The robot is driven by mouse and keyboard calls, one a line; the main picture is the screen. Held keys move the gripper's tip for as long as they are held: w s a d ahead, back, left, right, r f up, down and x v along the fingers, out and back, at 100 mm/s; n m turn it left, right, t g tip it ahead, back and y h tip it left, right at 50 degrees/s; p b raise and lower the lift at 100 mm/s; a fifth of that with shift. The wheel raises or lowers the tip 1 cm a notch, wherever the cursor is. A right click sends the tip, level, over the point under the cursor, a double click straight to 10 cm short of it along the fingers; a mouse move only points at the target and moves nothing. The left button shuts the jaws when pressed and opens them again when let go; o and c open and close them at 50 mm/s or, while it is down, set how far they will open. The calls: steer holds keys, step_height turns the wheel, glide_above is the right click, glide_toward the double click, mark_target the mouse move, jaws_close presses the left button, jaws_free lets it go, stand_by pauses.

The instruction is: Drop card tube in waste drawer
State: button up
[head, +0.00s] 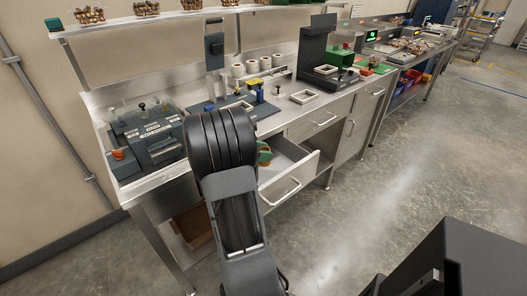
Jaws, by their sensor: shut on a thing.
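The waste drawer (301,162) is in the middle of the head view, pulled out from under the steel bench, with a bar handle on its front. A small green and brown thing (264,154) shows at its left, partly covered by my arm; I cannot tell what it is. My own arm links fill the centre and hide the drawer's left part. My gripper is hidden behind them. I cannot make out the card tube. Several pale rolls (252,69) stand at the back of the bench.
A dark tray unit (150,137) stands on the bench's left end. A white frame (303,97) and a dark upright machine (316,50) stand to the right. A shut drawer (317,121) is right of the open one. The floor at right is clear.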

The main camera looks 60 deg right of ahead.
steer(key=o, duration=1)
step_height(320, 180, up, 8)
steer(key=p, duration=0.7)
steer(key=shift+p, duration=0.3)
steer(key=shift+f, duration=0.1)
